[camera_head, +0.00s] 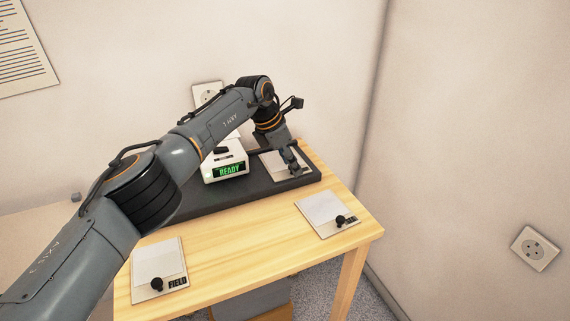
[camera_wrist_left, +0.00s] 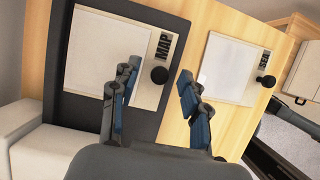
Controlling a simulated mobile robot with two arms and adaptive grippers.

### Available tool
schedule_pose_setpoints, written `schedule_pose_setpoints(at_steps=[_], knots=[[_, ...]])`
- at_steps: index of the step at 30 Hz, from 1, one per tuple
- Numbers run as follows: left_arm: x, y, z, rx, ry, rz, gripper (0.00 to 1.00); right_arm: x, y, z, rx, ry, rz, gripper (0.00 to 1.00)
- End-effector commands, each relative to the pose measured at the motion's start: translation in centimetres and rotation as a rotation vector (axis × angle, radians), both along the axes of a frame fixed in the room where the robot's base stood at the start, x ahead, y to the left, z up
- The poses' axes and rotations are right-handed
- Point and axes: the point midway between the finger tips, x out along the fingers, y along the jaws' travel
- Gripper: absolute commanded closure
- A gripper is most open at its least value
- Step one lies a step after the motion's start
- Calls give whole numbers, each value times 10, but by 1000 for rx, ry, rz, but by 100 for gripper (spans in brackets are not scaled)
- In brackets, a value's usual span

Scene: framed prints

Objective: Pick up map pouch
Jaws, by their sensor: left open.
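The map pouch is a flat pale panel with a white sheet, a dark MAP label and a black knob. It lies on the dark tray at the back right of the table, in the head view (camera_head: 272,161), partly covered by my gripper. It also shows in the left wrist view (camera_wrist_left: 105,52). My left gripper (camera_head: 294,166) is over its right end. In the left wrist view its open fingers (camera_wrist_left: 158,76) stand on either side of the black knob, with nothing gripped. Whether they touch the knob cannot be told. My right gripper is out of view.
The FIELD pouch (camera_head: 160,268) lies at the table's front left. A white device reading READY (camera_head: 226,169) stands on the dark tray (camera_head: 258,187) beside the map pouch. Bare wood (camera_head: 235,240) lies between the front pouches.

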Motion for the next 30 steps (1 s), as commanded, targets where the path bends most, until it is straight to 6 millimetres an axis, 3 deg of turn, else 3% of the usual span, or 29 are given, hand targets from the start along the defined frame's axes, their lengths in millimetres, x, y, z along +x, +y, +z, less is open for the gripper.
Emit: schedule_pose_setpoints(at_steps=[6, 13, 24, 30], knots=[[0, 0, -1, 0, 0, 0, 54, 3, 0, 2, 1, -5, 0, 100], [0, 0, -1, 0, 0, 0, 99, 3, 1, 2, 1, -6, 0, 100], [0, 0, 1, -1, 0, 0, 100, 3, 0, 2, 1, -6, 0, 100], [0, -1, 16, -1, -1, -1, 100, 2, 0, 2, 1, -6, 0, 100]])
